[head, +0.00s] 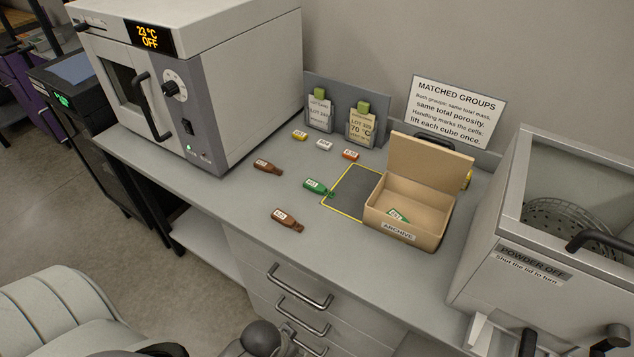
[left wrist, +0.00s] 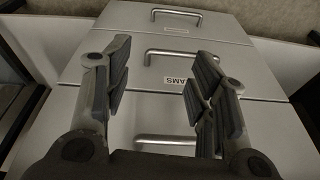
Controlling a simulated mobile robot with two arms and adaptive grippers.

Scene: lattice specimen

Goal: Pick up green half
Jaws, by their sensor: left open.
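A green labelled piece (head: 316,187) lies flat on the grey bench, at the left edge of a yellow-outlined dark square. Another green piece (head: 398,215) with a white part lies inside the open cardboard box marked ARCHIVE, partly hidden by its front wall. My left gripper (left wrist: 162,62) is open and empty in the left wrist view, in front of the drawer fronts. It is away from both green pieces, and neither shows in that view. Dark parts of my left arm show at the bottom of the head view.
Two brown pieces (head: 286,220) (head: 267,167) lie near the green one; yellow, white and orange pieces lie behind. The ARCHIVE box (head: 432,192) stands right, an oven (head: 215,90) left, a metal powder unit (head: 515,225) far right. Drawer handles (head: 300,288) stick out below the bench.

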